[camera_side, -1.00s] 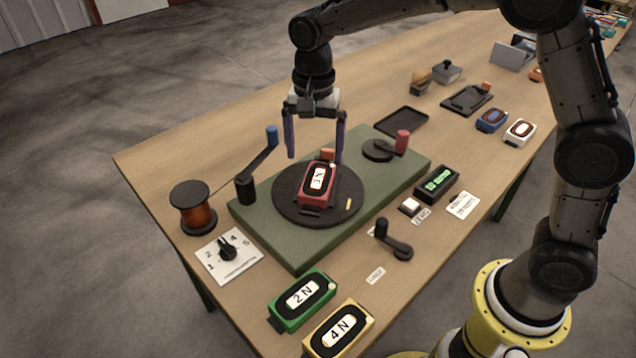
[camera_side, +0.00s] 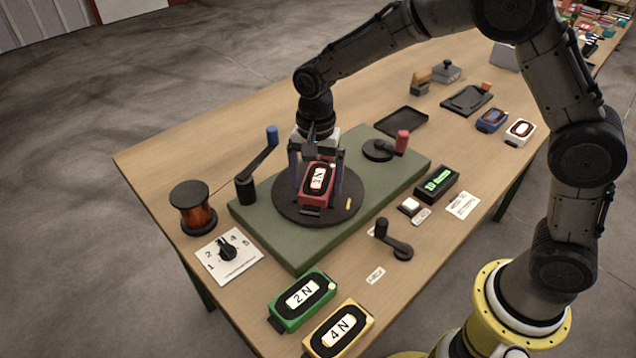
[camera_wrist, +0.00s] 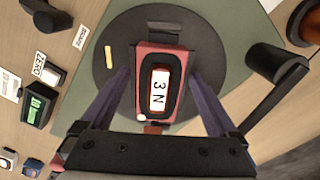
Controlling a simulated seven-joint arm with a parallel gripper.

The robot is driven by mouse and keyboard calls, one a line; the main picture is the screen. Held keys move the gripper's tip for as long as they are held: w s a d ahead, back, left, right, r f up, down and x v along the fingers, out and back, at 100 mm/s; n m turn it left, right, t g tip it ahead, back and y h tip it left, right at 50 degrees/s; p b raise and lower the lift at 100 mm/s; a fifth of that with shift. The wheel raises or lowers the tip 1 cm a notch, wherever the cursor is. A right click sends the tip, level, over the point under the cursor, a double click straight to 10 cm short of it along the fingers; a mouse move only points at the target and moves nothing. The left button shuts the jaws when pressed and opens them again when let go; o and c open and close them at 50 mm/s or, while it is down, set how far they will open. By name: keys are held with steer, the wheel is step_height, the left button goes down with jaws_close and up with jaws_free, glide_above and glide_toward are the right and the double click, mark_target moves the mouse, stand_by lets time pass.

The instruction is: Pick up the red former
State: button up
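The red former (camera_side: 317,183), with a white "3 N" label, sits on the round dark turntable (camera_side: 346,211) of the green base. It also shows in the wrist view (camera_wrist: 159,84), upright in the middle. My gripper (camera_side: 318,198) is lowered over it with its two purple fingers on either side. In the wrist view the fingers (camera_wrist: 158,92) are spread, with a gap seen between the right finger and the former. The left finger looks close to the former's side; whether it touches is unclear.
A blue-handled crank (camera_side: 262,160) stands left of the turntable and a red-handled one (camera_side: 385,148) right of it. Green "2 N" (camera_side: 303,300) and yellow "4 N" (camera_side: 339,328) formers lie at the front. A copper spool (camera_side: 193,206) stands at the left. The display box (camera_side: 437,183) is at the right.

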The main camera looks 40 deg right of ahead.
steer(key=c, duration=1.2)
steer(key=shift+r, duration=0.1)
steer(key=shift+c, duration=0.5)
